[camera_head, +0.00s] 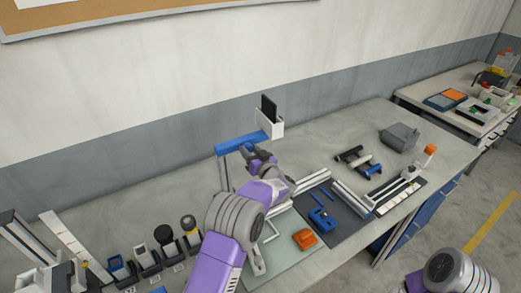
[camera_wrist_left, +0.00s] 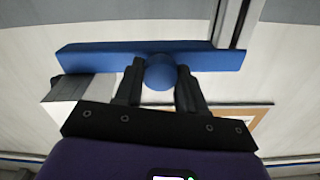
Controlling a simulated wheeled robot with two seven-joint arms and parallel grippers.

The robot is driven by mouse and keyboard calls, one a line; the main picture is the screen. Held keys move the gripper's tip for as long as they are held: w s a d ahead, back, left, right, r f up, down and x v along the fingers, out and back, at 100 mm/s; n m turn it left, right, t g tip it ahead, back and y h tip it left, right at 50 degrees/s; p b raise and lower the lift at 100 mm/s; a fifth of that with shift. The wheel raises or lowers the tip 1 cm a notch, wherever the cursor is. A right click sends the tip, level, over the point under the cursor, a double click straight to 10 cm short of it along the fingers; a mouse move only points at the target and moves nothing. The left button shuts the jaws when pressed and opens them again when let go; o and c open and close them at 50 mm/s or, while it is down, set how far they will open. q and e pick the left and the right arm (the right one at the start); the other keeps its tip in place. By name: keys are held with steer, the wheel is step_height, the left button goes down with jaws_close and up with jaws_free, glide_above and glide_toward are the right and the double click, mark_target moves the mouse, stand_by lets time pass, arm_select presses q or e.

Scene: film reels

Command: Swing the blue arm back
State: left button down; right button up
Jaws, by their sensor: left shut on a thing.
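The blue arm (camera_head: 237,144) is a long bar on top of a grey post (camera_head: 222,172), with a white box holding a dark panel (camera_head: 269,110) at its right end. In the left wrist view the blue arm (camera_wrist_left: 110,57) runs across the picture, with a round blue knob (camera_wrist_left: 160,72) on it. My left gripper (camera_head: 256,154) reaches up to the arm, and its two dark fingers (camera_wrist_left: 160,84) sit on either side of the knob, shut on it. The white box (camera_wrist_left: 78,90) shows in the wrist view at left. My right gripper is out of view.
Below are a pale green mat with an orange block (camera_head: 304,238), a dark mat with a blue part (camera_head: 322,219), and black rollers (camera_head: 358,160). A grey box (camera_head: 400,136) stands at the back right. Several small holders line the front left. The wall is close behind.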

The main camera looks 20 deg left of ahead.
arm_select(q)
steer(key=shift+w+r, duration=0.1)
steer(key=shift+r, duration=0.15)
steer(key=shift+y, duration=0.3)
steer(key=c, duration=0.9)
jaws_free()
steer(key=shift+w, duration=0.1)
steer(key=shift+o, duration=1.2)
steer(key=shift+f+g, duration=0.15)
steer(key=shift+g, duration=0.15)
steer(key=v, duration=0.7)
steer(key=shift+s, duration=0.3)
